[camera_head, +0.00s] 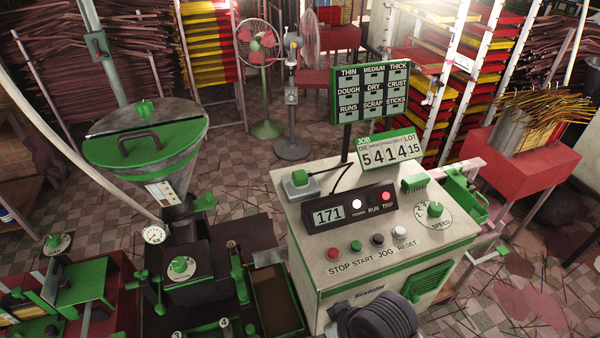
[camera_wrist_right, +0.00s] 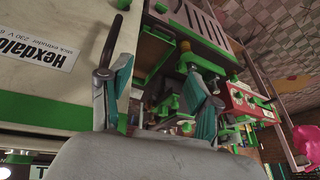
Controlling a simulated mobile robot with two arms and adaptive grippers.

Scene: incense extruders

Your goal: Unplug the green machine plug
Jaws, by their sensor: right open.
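The cream machine cabinet (camera_head: 390,255) with green trim stands right of centre in the head view. A small grey box with a green top (camera_head: 300,180) sits at its back left corner, and a black cable runs from near it toward the display. I cannot tell for certain whether this is the plug. In the right wrist view my right gripper (camera_wrist_right: 157,88) is open, its teal-padded fingers apart with no object held between them. My left gripper is not in view.
A green-lidded hopper (camera_head: 145,145) and green-knobbed extruder parts stand left of the cabinet. A job counter (camera_head: 390,150) and sign board (camera_head: 371,92) rise from its top. A red table (camera_head: 525,160) with incense sticks is at right. Sticks litter the tiled floor.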

